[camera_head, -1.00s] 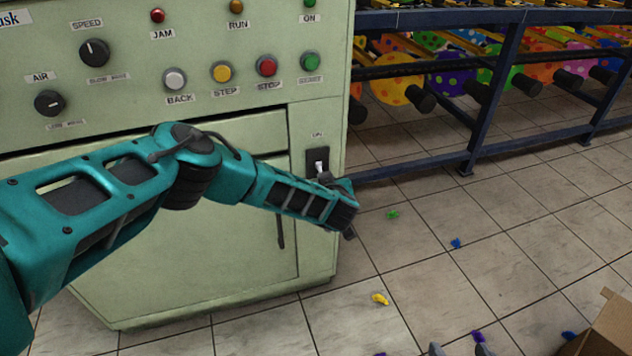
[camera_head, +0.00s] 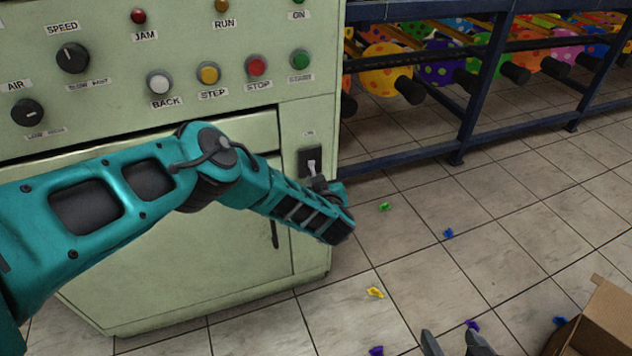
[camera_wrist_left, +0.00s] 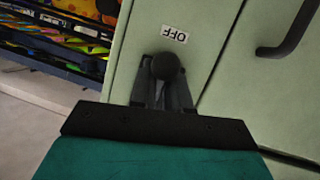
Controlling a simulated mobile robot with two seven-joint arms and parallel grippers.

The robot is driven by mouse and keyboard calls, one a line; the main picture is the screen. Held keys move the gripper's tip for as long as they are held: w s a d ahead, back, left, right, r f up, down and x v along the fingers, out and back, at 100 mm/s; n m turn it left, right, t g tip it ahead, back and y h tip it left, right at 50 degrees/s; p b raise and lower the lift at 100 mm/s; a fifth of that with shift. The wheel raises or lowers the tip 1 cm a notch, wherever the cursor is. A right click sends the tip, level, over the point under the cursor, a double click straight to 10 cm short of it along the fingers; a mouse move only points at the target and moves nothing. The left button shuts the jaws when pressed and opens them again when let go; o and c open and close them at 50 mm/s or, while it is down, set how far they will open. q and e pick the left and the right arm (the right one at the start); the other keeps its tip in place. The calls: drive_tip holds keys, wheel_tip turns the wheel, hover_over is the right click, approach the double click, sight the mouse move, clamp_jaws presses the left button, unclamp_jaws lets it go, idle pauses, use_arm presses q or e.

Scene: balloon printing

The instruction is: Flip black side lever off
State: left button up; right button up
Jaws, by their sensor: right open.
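The black side lever's switch plate (camera_head: 309,156) is on the right part of the pale green machine's front, under a small label. A light grey lever piece (camera_head: 312,167) shows against it. My left gripper (camera_head: 320,183) is right at the lever, partly hidden by its own wrist. In the left wrist view, a round black knob (camera_wrist_left: 168,66) sits at the fingertips of my left gripper (camera_wrist_left: 161,78), with an upside-down OFF label (camera_wrist_left: 175,34) just beyond it. Whether the fingers grip the knob is unclear. My right gripper (camera_head: 454,343) is open and empty at the bottom edge.
The machine panel (camera_head: 190,45) has knobs and coloured buttons above my left arm. A blue rack (camera_head: 470,100) with colourful balloons stands at the back right. A cardboard box (camera_head: 605,325) is at the lower right. Several small balloons lie on the otherwise clear tiled floor.

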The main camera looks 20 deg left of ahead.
use_arm(q)
drive_tip(key=o, duration=0.6)
drive_tip(key=shift+s+d+f, duration=0.3)
drive_tip(key=shift+d+f, duration=0.1)
drive_tip(key=shift+f, duration=0.05)
drive_tip(key=shift+a+r, duration=0.1)
use_arm(e)
drive_tip(key=shift+r, duration=0.1)
use_arm(q)
drive_tip(key=shift+s+r, duration=0.15)
drive_tip(key=shift+r, duration=0.05)
drive_tip(key=p+v, duration=0.5)
drive_tip(key=v, duration=0.7)
drive_tip(key=shift+s, duration=0.2)
use_arm(e)
drive_tip(key=shift+s+d+r, duration=0.15)
drive_tip(key=shift+d+r, duration=0.2)
drive_tip(key=shift+r, duration=0.25)
drive_tip(key=shift+s+d+r, duration=0.1)
drive_tip(key=shift+d+r, duration=0.25)
drive_tip(key=shift+r, duration=0.25)
drive_tip(key=shift+a+r, duration=0.1)
use_arm(q)
drive_tip(key=shift+d, duration=0.25)
